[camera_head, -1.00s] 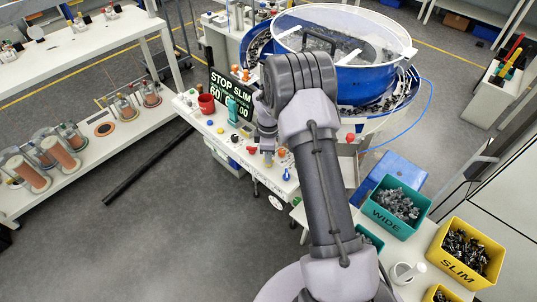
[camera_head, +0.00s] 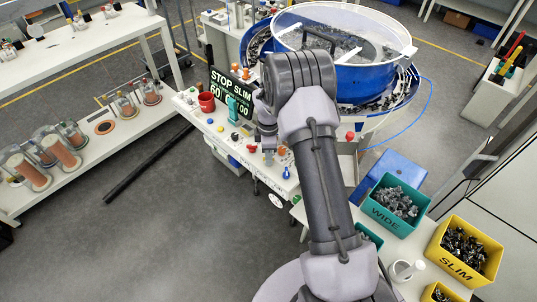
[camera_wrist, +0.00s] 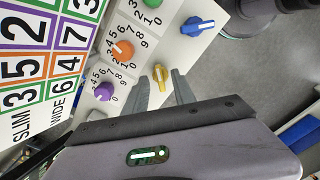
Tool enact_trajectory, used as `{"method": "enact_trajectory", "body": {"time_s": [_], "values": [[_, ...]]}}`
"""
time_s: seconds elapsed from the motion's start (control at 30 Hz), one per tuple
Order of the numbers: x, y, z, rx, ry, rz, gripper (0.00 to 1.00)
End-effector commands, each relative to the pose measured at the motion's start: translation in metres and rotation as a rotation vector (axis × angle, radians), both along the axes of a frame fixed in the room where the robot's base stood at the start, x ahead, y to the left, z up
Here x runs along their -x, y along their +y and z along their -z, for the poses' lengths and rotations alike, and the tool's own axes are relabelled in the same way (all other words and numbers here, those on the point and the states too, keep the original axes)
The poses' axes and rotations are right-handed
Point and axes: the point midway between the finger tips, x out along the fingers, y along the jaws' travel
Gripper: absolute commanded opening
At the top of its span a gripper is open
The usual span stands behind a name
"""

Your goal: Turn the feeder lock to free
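The control panel (camera_head: 225,131) carries several coloured knobs. In the wrist view, a small yellow knob (camera_wrist: 160,73) stands between the tips of my gripper (camera_wrist: 160,82), with a gap to each finger. My gripper is open and points down at the panel; it also shows in the head view (camera_head: 269,155). A blue knob (camera_wrist: 197,26) sits to the upper right of the yellow one, and it also shows in the head view (camera_head: 286,173). I cannot read which knob is the feeder lock.
Orange (camera_wrist: 122,50) and purple (camera_wrist: 104,91) number dials lie left of the gripper, beside a coloured number card (camera_wrist: 45,60). A sign (camera_head: 230,92) reads STOP SLIM. The blue bowl feeder (camera_head: 362,84) stands behind my arm. A WIDE bin (camera_head: 384,221) and a SLIM bin (camera_head: 452,270) are at right.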

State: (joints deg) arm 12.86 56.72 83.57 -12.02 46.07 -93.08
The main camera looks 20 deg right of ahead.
Motion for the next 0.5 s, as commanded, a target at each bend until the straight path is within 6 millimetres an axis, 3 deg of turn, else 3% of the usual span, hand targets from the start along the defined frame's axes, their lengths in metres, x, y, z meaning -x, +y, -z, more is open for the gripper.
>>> {"method": "enact_trajectory", "body": {"time_s": [0.3, 0.37, 0.5], "values": [[0.000, 0.000, -0.003, 0.000, 0.000, 0.001, 0.31], [0.000, 0.000, -0.011, 0.000, 0.000, 0.001, 0.31], [0.000, 0.000, -0.044, 0.001, -0.002, 0.000, 0.31]]}}
